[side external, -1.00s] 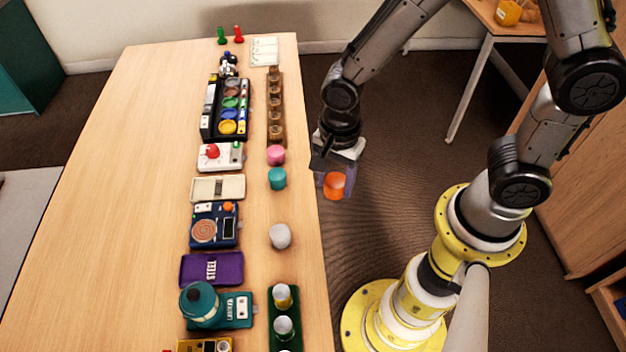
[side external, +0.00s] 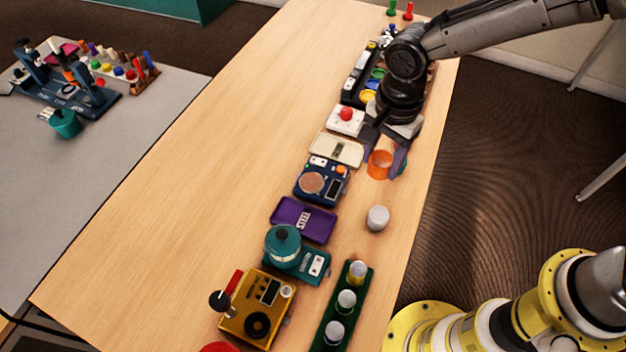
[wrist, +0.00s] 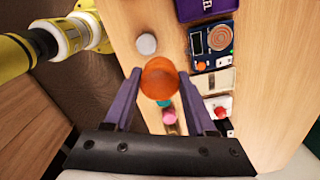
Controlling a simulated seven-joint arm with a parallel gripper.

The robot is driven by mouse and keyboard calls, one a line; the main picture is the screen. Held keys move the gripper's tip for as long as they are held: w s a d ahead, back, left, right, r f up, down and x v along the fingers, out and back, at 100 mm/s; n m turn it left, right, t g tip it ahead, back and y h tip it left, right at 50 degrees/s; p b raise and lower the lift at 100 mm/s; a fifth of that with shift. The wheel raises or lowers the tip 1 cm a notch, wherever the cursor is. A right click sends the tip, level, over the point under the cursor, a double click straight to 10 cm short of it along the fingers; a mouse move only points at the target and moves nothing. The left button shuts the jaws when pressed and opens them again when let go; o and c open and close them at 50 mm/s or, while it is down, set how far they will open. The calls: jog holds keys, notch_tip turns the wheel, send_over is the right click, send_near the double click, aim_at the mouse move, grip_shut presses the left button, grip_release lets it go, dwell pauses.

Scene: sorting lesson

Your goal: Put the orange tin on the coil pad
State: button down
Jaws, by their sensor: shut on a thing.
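The orange tin (side external: 380,166) is between the fingers of my gripper (side external: 384,158), which is shut on it. In the side view it hangs over the right part of the table, to the right of the coil pad. The wrist view shows the tin (wrist: 158,80) between the purple fingertips. The coil pad is a dark blue device with a round copper coil (side external: 312,183); it lies bare on the table, and the wrist view shows it at upper right (wrist: 219,38). The gap below the tin is hard to judge.
A cream pad (side external: 336,149) and a purple STEEL pad (side external: 303,219) flank the coil pad. A grey tin (side external: 378,218) stands to its right. Teal (wrist: 163,103) and pink (wrist: 169,117) tins stand under my gripper. The table's left side is clear.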

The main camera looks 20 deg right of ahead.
jog(key=shift+a+f, duration=0.35)
jog(key=shift+a, duration=0.15)
jog(key=w+a+f, duration=0.4)
jog(key=w+a, duration=0.1)
jog(key=w, duration=0.2)
send_over(311, 182)
jog(key=s, duration=0.1)
jog(key=f, duration=0.4)
jog(key=shift+d+f, duration=0.3)
jog(key=shift+d, duration=0.05)
jog(key=shift+w+a+f, duration=0.25)
jog(key=shift+w+f, duration=0.1)
jog(key=shift+f, duration=0.2)
jog(key=shift+w+a+f, duration=0.1)
jog(key=shift+f, duration=1.55)
jog(key=shift+f, duration=0.2)
jog(key=shift+c, duration=1.1)
grip_release()
jog(key=shift+r, duration=0.1)
